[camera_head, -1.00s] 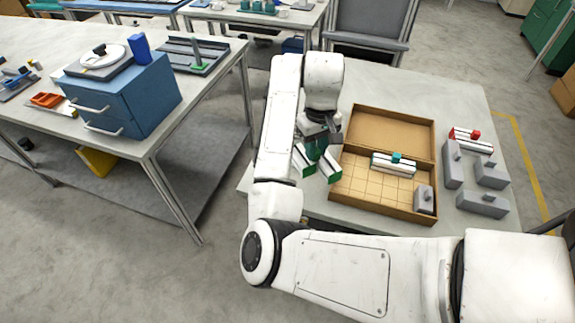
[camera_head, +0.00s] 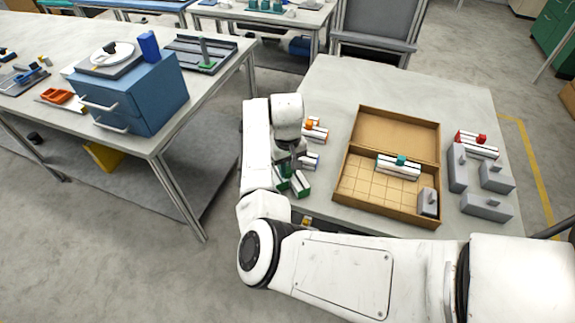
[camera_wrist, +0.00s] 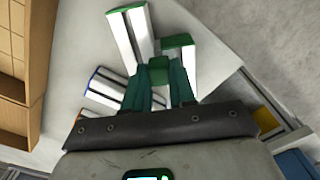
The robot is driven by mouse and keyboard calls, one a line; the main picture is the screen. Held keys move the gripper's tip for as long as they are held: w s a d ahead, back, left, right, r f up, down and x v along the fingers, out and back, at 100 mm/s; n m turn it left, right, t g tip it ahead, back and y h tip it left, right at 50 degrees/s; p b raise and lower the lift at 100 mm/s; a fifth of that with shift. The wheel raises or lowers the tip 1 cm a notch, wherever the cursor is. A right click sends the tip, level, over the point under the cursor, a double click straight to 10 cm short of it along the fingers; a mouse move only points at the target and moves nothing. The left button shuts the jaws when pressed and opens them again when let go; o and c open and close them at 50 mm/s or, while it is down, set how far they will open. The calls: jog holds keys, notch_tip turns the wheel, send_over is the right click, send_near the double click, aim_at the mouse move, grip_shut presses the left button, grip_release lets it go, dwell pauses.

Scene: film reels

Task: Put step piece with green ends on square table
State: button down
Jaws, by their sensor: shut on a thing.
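The step piece with green ends (camera_head: 299,183) has white sides and a stepped shape. It also shows in the wrist view (camera_wrist: 128,36). My gripper (camera_head: 287,170) is shut on its green knob (camera_wrist: 158,70), with one finger on each side. The piece hangs at the left edge of the roughly square light-grey table (camera_head: 335,90). I cannot tell whether it touches the tabletop. My arm partly hides it in the head view.
An open cardboard box (camera_head: 390,208) holds a teal-knobbed piece (camera_head: 398,167) and a grey block (camera_head: 428,201). Orange-ended (camera_head: 316,131) and blue-ended (camera_head: 312,161) pieces lie beside my gripper. A red-ended piece (camera_head: 477,145) and grey blocks (camera_head: 486,206) stand right. The table's back is clear.

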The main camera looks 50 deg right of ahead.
jog(key=shift+f, duration=0.15)
jog(key=c, duration=0.9)
grip_release()
jog(key=shift+c, duration=0.2)
notch_tip(320, 180, up, 12)
jog(key=b, duration=0.2)
jog(key=s+d+f+h, duration=0.35)
jog(key=s+f, duration=0.25)
jog(key=s, duration=0.4)
jog(key=s+a+f+n+y, duration=0.1)
jog(key=s+a+f, duration=0.2)
jog(key=s+a, duration=0.2)
jog(key=s+a+f+n+y, duration=0.1)
jog(key=s+a+f+n, duration=0.1)
jog(key=s+a, duration=0.4)
jog(key=s+a+f+n+t+y, duration=0.1)
jog(key=s+a+f, duration=0.2)
jog(key=s+a, duration=0.2)
jog(key=shift+s+a+f, duration=0.15)
jog(key=shift+a+f, duration=0.25)
jog(key=shift+a, duration=0.75)
